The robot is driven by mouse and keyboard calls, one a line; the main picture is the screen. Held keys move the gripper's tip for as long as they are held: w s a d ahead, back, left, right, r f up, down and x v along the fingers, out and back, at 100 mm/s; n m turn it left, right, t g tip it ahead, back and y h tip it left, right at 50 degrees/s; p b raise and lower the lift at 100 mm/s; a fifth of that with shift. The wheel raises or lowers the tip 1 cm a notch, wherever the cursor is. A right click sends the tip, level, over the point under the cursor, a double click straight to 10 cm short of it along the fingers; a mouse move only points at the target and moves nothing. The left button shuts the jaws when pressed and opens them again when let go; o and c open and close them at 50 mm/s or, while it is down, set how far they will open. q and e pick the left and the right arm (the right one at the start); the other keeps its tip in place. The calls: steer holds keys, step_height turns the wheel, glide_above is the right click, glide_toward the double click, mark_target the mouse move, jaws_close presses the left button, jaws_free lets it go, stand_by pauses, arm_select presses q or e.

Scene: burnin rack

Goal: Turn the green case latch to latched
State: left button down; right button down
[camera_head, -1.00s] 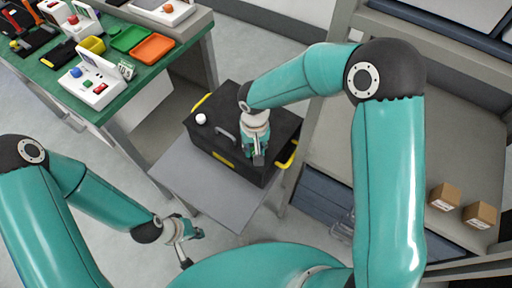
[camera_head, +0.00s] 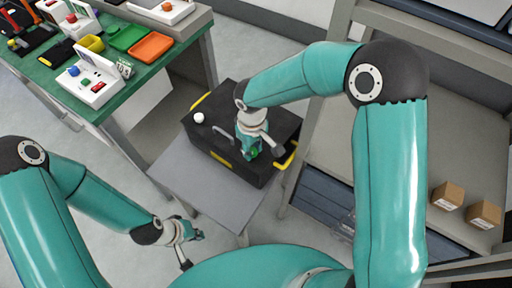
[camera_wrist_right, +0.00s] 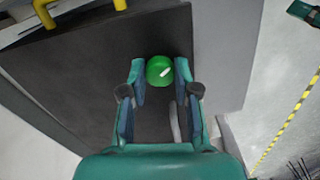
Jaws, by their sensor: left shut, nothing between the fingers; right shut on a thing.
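The black case (camera_head: 238,170) has a white knob (camera_head: 199,118), a grey handle and yellow side handles. It rests on a small grey table. The green latch (camera_wrist_right: 160,70) is a round knob with a white mark pointing up and to the right in the right wrist view. It also shows in the head view (camera_head: 252,154), partly covered by my gripper. My right gripper (camera_wrist_right: 160,76) is shut on the latch, one finger on each side. My left gripper (camera_head: 193,234) is shut and empty, low and left of the grey table.
A green-topped bench (camera_head: 50,75) at the upper left holds trays and devices. A shelf rack (camera_head: 420,135) stands on the right with two small cardboard boxes (camera_head: 447,195). Bare floor (camera_head: 120,175) lies between the bench and my left arm.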

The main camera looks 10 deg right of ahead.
mark_target(252, 150)
steer(key=n, duration=0.5)
steer(key=shift+w+a+r+n, duration=0.1)
steer(key=shift+n, duration=0.2)
steer(key=n+p, duration=0.1)
steer(key=n, duration=0.3)
steer(key=shift+n, duration=0.4)
steer(key=c, duration=0.8)
jaws_free()
steer(key=shift+c, duration=0.2)
steer(key=shift+r, duration=0.1)
step_height(252, 150, up, 12)
steer(key=shift+f, duration=0.2)
